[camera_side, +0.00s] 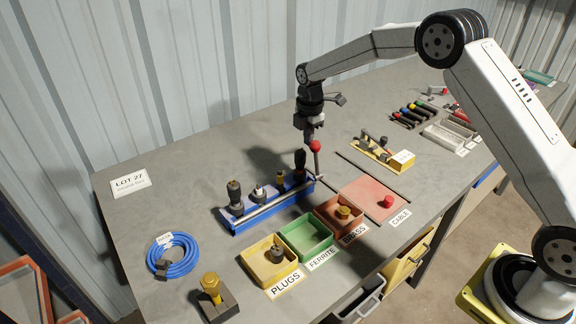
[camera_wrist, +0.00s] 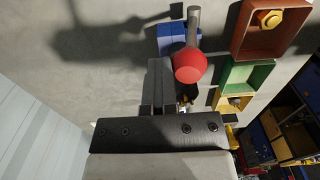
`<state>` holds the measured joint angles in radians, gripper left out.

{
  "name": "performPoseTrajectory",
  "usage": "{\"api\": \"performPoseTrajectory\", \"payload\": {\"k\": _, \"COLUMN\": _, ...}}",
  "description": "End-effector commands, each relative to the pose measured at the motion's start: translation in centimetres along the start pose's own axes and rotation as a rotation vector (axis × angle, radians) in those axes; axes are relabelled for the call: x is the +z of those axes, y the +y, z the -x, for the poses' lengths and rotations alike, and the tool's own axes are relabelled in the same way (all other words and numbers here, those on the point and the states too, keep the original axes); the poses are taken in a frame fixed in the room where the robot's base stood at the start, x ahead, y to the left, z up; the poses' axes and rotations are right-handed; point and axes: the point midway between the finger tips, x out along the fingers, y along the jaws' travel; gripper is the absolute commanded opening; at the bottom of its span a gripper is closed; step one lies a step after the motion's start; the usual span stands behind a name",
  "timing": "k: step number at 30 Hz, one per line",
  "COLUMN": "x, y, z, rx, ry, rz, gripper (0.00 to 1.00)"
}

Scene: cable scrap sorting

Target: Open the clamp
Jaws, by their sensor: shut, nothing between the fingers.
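The clamp is a long blue fixture (camera_side: 272,206) with a metal bar along it. Its grey lever (camera_side: 317,165) stands steeply up at the right end and carries a red ball knob (camera_side: 316,146). My gripper (camera_side: 308,138) is shut and empty, pointing down right beside the knob. In the wrist view the red knob (camera_wrist: 190,66) and its lever (camera_wrist: 194,28) are just right of my gripper's fingers (camera_wrist: 159,100); I cannot tell whether they touch. Part of the blue fixture (camera_wrist: 171,34) shows behind the lever.
Dark and metal fittings (camera_side: 235,197) stand along the fixture. In front are the yellow PLUGS tray (camera_side: 259,271), green FERRITE tray (camera_side: 321,246) and BRASS tray (camera_side: 327,208). A red CABLE area (camera_side: 372,190) lies right. A blue cable coil (camera_side: 180,269) lies left.

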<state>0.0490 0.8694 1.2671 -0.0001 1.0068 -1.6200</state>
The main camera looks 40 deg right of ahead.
Motion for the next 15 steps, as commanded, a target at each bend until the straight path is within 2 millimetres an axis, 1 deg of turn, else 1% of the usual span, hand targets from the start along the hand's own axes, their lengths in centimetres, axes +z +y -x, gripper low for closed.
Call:
{"api": "performPoseTrajectory", "payload": {"k": 3, "x": 0.0, "y": -1.0, "z": 0.1, "rx": -0.004, "ry": 0.0, "rz": 0.0, "gripper": 0.0}}
{"api": "performPoseTrajectory", "payload": {"k": 15, "x": 0.0, "y": -3.7, "z": 0.2, "rx": -0.001, "ry": 0.0, "rz": 0.0, "gripper": 0.0}}
